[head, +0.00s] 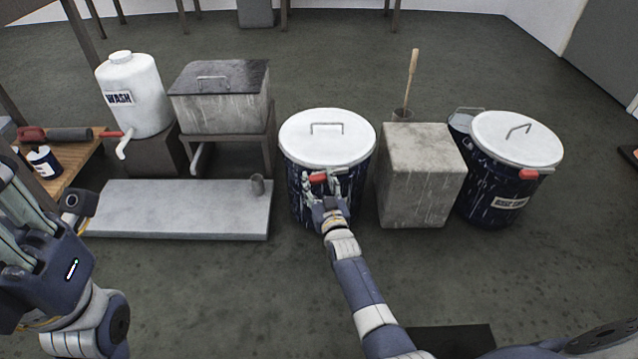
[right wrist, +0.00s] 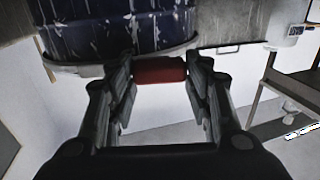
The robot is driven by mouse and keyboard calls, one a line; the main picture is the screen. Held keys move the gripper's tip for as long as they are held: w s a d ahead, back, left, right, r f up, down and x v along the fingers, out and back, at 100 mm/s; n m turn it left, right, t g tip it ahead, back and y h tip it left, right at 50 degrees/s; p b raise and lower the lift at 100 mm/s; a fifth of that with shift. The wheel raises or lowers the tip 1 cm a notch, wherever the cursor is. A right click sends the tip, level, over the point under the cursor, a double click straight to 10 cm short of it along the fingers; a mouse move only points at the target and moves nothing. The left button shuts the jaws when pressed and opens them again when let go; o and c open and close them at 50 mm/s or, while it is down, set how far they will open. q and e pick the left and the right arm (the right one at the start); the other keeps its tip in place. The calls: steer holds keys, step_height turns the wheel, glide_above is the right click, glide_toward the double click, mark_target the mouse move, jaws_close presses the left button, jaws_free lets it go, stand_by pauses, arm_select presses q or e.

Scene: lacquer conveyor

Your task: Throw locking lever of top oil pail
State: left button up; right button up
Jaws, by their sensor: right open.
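A dark blue pail (head: 300,190) with drips down its side and a white handled lid (head: 326,136) stands upright in the middle of the head view; no label on it can be read. A red lever (head: 318,180) sits at its front, just under the lid rim. My right gripper (head: 322,183) is open at the lever. In the right wrist view the red lever (right wrist: 160,70) lies between the two spread fingers (right wrist: 163,88), and contact is not clear. My left gripper (head: 22,200) shows partly at the left edge, away from the pail; its finger opening is unclear.
A grey block (head: 422,175) stands close right of the pail, a second lidded pail (head: 490,195) with a red lever beyond it. Left are a low slab (head: 180,215) with a small cup, a lidded box (head: 225,110) and a white WASH jug (head: 135,95). Front floor is mostly clear.

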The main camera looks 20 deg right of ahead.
steer(key=shift+o, duration=1.4)
steer(key=s+a, duration=0.1)
steer(key=s, duration=1.1)
